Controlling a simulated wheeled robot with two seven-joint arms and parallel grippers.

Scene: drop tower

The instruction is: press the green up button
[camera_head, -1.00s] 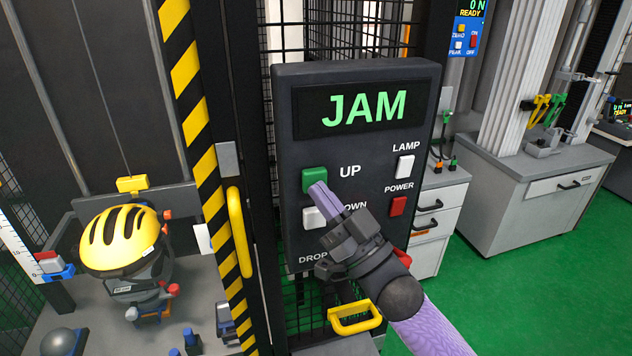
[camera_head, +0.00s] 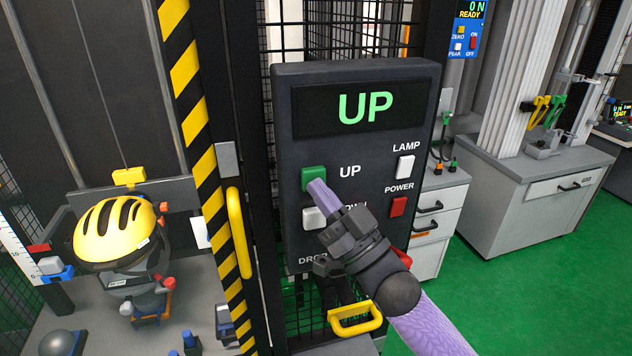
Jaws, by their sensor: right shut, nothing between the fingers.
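The green up button (camera_head: 313,177) is on the dark control panel (camera_head: 290,112), left of the label UP. The panel's display (camera_head: 366,105) reads UP in green letters. My right gripper (camera_head: 314,185) is shut and empty, its purple fingertips at the lower right edge of the green button. I cannot tell whether they still touch it. The white down button (camera_head: 314,217) sits just below and its label is partly covered by my gripper. My left gripper is not in view.
A white lamp button (camera_head: 405,167) and a red power button (camera_head: 398,207) are on the panel's right side. A yellow door handle (camera_head: 239,232) stands left of the panel. A yellow helmet (camera_head: 113,230) is inside the tower. A yellow handle (camera_head: 355,320) lies below.

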